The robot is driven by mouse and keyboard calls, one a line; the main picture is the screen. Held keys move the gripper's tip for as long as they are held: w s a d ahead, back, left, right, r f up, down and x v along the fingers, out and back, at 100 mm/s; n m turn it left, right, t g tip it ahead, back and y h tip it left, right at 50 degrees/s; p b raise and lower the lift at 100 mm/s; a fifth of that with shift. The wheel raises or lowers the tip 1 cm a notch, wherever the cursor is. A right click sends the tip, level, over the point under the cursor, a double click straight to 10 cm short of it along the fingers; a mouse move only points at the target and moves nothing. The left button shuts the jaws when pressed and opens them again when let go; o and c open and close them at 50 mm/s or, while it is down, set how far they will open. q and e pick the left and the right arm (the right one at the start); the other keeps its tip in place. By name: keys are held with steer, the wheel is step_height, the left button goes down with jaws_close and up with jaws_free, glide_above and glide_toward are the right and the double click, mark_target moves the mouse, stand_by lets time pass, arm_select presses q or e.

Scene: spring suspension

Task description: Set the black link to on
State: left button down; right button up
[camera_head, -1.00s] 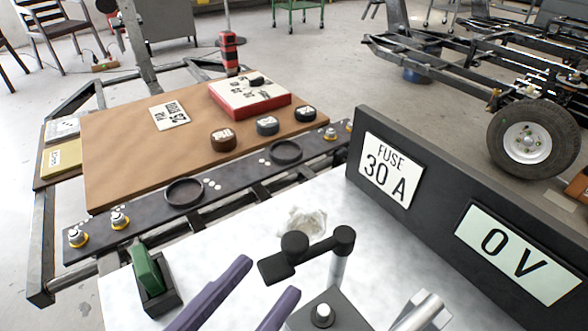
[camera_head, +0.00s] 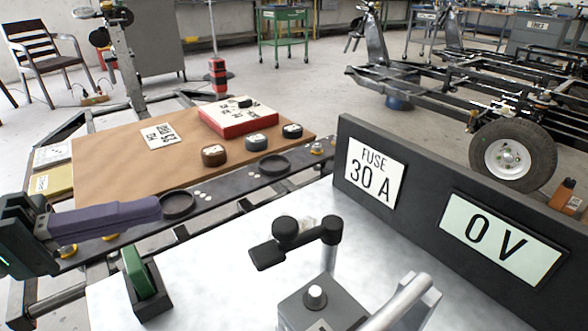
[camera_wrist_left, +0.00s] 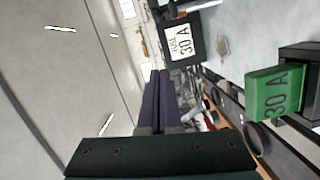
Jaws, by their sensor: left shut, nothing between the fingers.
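The black link (camera_head: 308,236) is a dark bar with rounded ends and a block at its left end, near the top of a pale post (camera_head: 328,259) in the head view. It stands over the white bench top. My left gripper (camera_head: 158,208), with purple fingers, is shut and empty at the left of the head view, well left of the link and not touching it. Its fingers also show in the left wrist view (camera_wrist_left: 158,78), where I cannot make out the link.
A black panel carries a "FUSE 30 A" label (camera_head: 375,173) and a "0 V" plate (camera_head: 500,240). A green fuse (camera_head: 133,268) sits in a black holder. A grey box (camera_head: 335,312) with a white button stands in front of the post. A brown board (camera_head: 110,160) lies behind.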

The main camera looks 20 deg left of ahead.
mark_target(297, 238)
steer(key=shift+w+d+f+b, duration=0.1)
steer(key=shift+f+b, duration=0.35)
steer(key=shift+r+p, duration=0.4)
steer(key=shift+p, duration=0.05)
steer(key=shift+r, duration=0.1)
arm_select(q)
steer(key=w+d+f, duration=0.1)
steer(key=w+d, duration=0.3)
steer(key=d, duration=0.6)
steer(key=shift+d, duration=0.35)
arm_select(e)
steer(key=shift+r, duration=0.1)
